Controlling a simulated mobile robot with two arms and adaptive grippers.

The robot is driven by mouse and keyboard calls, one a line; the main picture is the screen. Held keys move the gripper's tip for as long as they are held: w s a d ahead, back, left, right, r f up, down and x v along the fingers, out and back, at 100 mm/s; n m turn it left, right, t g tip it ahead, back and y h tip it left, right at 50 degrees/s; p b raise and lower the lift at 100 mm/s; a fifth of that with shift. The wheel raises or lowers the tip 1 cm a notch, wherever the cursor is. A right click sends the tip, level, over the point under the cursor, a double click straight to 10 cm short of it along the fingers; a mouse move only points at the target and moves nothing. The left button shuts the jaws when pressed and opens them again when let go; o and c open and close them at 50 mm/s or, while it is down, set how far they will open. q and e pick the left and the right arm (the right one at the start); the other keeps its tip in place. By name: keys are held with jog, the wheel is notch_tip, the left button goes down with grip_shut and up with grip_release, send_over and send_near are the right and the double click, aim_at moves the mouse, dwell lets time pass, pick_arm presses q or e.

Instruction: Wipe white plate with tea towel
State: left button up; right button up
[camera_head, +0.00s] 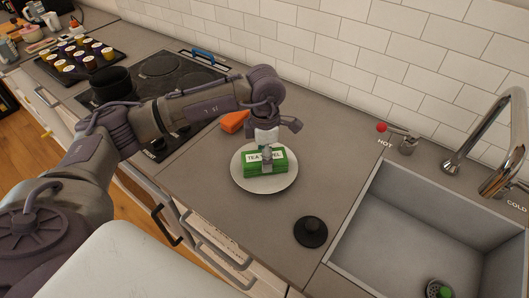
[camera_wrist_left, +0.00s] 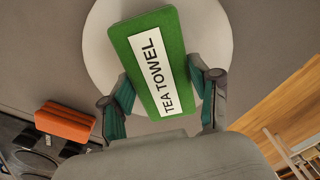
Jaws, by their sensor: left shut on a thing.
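The white plate (camera_head: 251,186) lies on the grey counter between the hob and the sink. It also shows in the left wrist view (camera_wrist_left: 100,48). The green tea towel (camera_head: 280,168), a block with a white label reading "TEA TOWEL", is over the plate; whether it touches the plate is hard to tell. My left gripper (camera_head: 267,160) points down at the towel from above. In the left wrist view its fingers (camera_wrist_left: 165,103) are on both sides of the towel (camera_wrist_left: 178,35), shut on it. My right gripper is in neither view.
An orange block (camera_head: 235,121) lies behind the plate, near the hob (camera_head: 165,66). A black round lid-like object (camera_head: 310,231) is in front right, beside the sink (camera_head: 420,240). A tray of small jars (camera_head: 107,68) and a dark pot (camera_head: 110,84) are at left. Counter right of the plate is clear.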

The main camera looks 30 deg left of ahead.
pick_arm(q)
jog(key=shift+r, duration=0.1)
jog(key=shift+r+p, duration=2.2)
jog(key=shift+r, duration=1.75)
